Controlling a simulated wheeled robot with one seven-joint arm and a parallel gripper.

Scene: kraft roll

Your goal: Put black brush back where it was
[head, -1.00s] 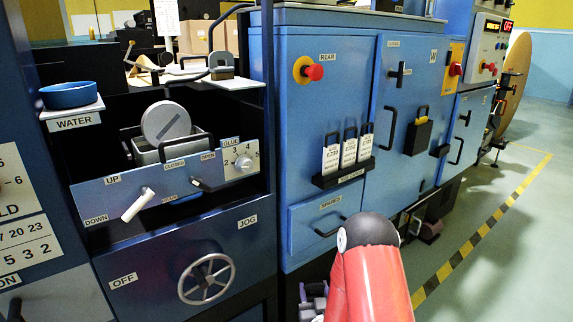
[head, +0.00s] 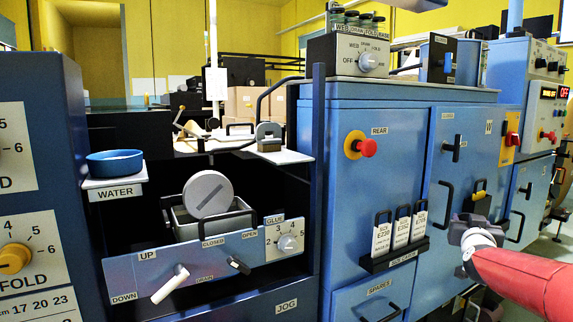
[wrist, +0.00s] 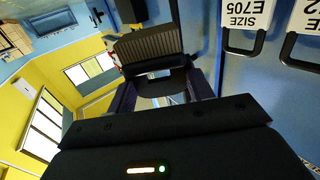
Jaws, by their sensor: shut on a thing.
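My gripper (head: 472,226) is at the right in the head view, in front of the blue cabinet doors and just right of the size cards. In the wrist view, my gripper (wrist: 162,84) is shut on a dark ribbed block, which looks like the black brush (wrist: 150,46). The brush is held clear of the door, and its held end is partly hidden between the fingers.
White size cards (head: 402,231) stand in a black rack (head: 395,257) left of my gripper. A red button (head: 367,148) and door handles stick out from the cabinet. A glue tray (head: 205,222), a water bowl (head: 115,162) and a shelf (head: 240,156) are at the left.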

